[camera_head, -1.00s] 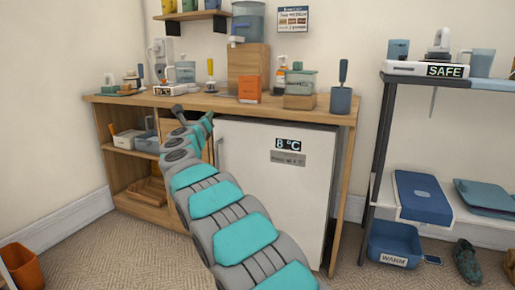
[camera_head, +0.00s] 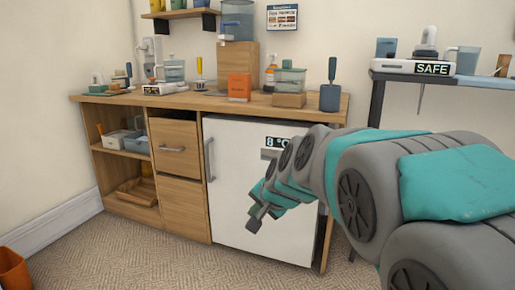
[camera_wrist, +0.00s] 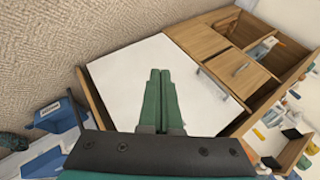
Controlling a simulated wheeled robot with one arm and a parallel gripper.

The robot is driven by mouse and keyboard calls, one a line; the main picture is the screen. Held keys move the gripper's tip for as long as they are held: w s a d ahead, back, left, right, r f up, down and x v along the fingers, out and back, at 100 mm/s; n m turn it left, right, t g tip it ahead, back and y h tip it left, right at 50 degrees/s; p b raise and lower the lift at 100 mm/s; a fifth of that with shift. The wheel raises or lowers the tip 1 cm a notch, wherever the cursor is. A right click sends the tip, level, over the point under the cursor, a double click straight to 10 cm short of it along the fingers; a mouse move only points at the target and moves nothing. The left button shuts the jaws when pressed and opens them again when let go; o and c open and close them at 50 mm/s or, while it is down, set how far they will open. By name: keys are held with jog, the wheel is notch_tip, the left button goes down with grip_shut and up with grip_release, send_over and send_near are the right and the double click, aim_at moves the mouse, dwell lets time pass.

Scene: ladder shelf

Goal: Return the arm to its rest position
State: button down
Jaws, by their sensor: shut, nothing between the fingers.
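My arm reaches in from the right of the head view, and my gripper (camera_head: 257,216) hangs in front of the white fridge (camera_head: 230,190). In the wrist view my gripper (camera_wrist: 160,75) has its two green fingers side by side and touching, with nothing between them. The fridge door (camera_wrist: 140,65) shows behind the fingers, and I cannot tell how far away it is. The fridge is closed, and its temperature display is partly hidden by my arm.
A wooden counter (camera_head: 190,99) holds several items, including an orange box (camera_head: 239,87). Below are a drawer (camera_head: 176,147) and open shelves. A metal rack (camera_head: 377,103) stands at the right, partly hidden by my arm. An orange bin (camera_head: 13,268) sits lower left. Carpet (camera_head: 130,255) at front left is clear.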

jog(key=s+d+f+n+g+h, duration=0.1)
jog(key=s+d+f+n+g, duration=0.25)
jog(key=s, duration=0.85)
jog(key=s+d+f+n+g+h, duration=0.1)
jog(key=s+d+f+g+h, duration=0.15)
jog(key=s+d+f, duration=0.65)
jog(key=s+d+f+n+g, duration=0.1)
jog(key=s+d+n+g, duration=0.15)
jog(key=s, duration=1.25)
notch_tip(320, 180, up, 15)
jog(key=p, duration=1.5)
jog(key=shift+s+d+g, duration=0.3)
jog(key=shift+s+g, duration=0.1)
jog(key=shift+g, duration=0.05)
jog(key=shift+h, duration=0.25)
